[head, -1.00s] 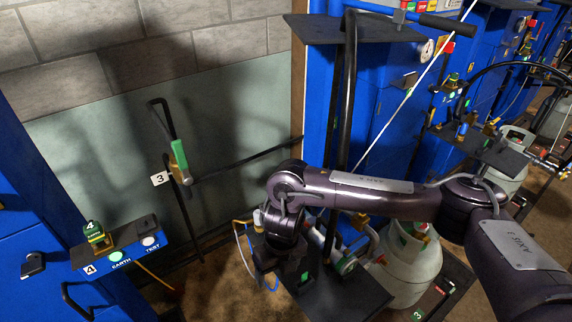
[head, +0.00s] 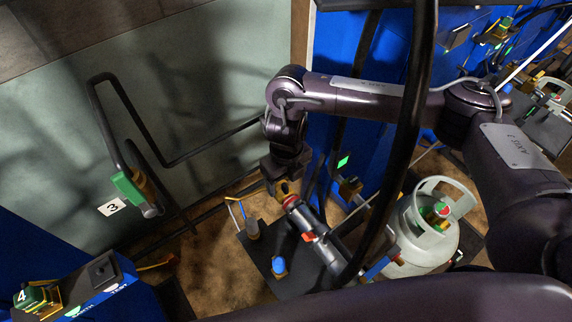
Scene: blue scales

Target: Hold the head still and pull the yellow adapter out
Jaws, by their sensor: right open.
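The head (head: 313,232) is a silver cylinder with a red ring near its upper end and an orange-red part on its side. It lies tilted over a dark shelf, at the end of a thick black hose. The yellow adapter (head: 283,189) shows as a small brassy piece at the head's upper-left end. My right gripper (head: 283,184) is open and points down right at the adapter, with its dark jaws beside or around it; I cannot tell whether they touch. My left gripper is not in view.
A pale gas cylinder (head: 425,235) stands to the right. The black hose (head: 411,120) crosses in front. A green-handled fitting (head: 128,188) hangs at left by the label 3.

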